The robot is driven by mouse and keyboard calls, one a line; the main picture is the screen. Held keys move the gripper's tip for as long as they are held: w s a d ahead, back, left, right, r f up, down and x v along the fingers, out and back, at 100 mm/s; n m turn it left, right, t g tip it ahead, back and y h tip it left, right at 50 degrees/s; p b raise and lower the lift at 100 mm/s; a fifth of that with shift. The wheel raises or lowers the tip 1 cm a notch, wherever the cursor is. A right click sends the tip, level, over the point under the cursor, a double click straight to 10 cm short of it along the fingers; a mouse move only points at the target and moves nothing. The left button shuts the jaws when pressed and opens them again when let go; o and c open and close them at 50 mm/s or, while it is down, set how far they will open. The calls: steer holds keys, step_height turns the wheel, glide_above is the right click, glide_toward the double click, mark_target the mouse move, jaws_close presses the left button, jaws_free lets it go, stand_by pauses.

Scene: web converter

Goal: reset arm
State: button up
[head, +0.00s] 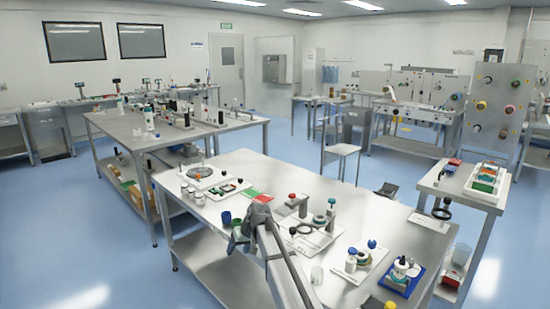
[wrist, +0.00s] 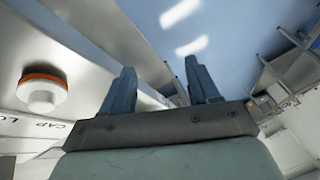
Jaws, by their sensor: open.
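My gripper (head: 238,238) is at the near left edge of the front steel table, at the end of my grey arm, which reaches in from the bottom of the head view. In the wrist view my gripper (wrist: 163,85) shows two blue-grey fingers set wide apart with nothing between them. Blue floor and the table's side show beyond the fingers. In the head view the fingertips are small and partly hidden by the wrist.
The front steel table (head: 338,192) holds white trays, jars and small parts. A blue cup (head: 226,218) stands close to my gripper. A white round part with an orange ring (wrist: 42,90) is left of the fingers. A side table (head: 430,187) stands right.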

steer(key=s+d+f+m, duration=0.15)
steer(key=s+f, duration=0.25)
steer(key=f, duration=0.4)
steer(key=s+d+f, duration=0.3)
steer(key=s+f, duration=0.1)
steer(key=f, duration=0.4)
steer(key=s+d+f+m+g+h, duration=0.1)
steer(key=s+d+f, duration=0.5)
steer(key=s+f, duration=0.2)
steer(key=s+d+f+g+h, duration=0.1)
steer(key=s+d+f+h, duration=0.1)
steer(key=s+d+f, duration=0.5)
steer(key=s+d+f+m+g, duration=0.1)
steer(key=s+d+f+g, duration=0.1)
steer(key=s, duration=1)
steer(key=s+d+f+g+h, duration=0.1)
steer(key=s+d+f, duration=0.4)
steer(key=s, duration=0.8)
steer(key=s+d+f+m+g, duration=0.1)
steer(key=s+d+f+g, duration=0.3)
steer(key=s, duration=0.9)
steer(key=shift+s+d+m+h, duration=0.2)
steer(key=shift+d+m+h, duration=0.15)
steer(key=shift+d, duration=0.65)
